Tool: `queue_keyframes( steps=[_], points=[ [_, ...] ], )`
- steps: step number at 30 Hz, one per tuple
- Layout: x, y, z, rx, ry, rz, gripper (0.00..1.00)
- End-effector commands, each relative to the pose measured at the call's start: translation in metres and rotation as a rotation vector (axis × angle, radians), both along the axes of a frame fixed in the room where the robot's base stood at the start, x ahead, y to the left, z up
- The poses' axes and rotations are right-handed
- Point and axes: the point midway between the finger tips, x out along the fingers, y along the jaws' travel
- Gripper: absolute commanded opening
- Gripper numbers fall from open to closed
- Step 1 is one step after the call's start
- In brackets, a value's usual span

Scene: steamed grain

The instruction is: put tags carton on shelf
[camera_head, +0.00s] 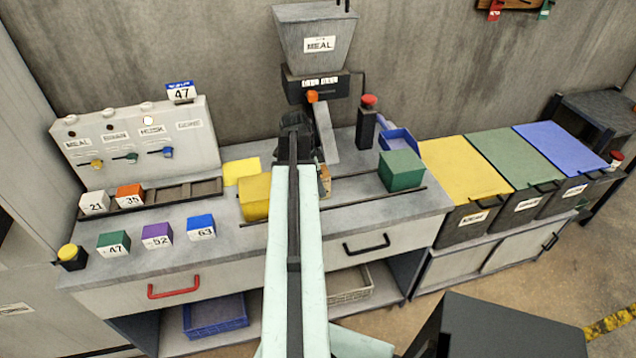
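My arm reaches up the middle of the picture from the bottom edge. My gripper (296,124) is at its far end, over the back of the counter in front of the meal hopper; its fingers are dark and I cannot make out their opening. A small tan carton-like box (325,181) shows just right of my arm on the counter, partly hidden by it; I cannot read a tags label on it. Under the counter is a low open shelf (262,304), partly hidden by my arm.
A yellow block (256,196) and a green block (401,171) stand on the counter (240,238). Several numbered cubes sit at left. A blue crate (215,315) and a pale basket (352,284) occupy the low shelf. Lidded bins (462,170) stand at right.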

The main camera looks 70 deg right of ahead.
Motion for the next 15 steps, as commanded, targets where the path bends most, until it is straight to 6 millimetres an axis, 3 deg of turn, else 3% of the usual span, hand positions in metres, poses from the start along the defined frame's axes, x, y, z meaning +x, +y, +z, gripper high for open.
queue_keyframes(
  steps=[10, 15],
  points=[
    [-0.001, 0.0, 0.001, 0.0, 0.0, -0.001, 0.81],
    [0.0, 0.001, 0.012, 0.0, 0.0, -0.001, 0.81]
  ],
)
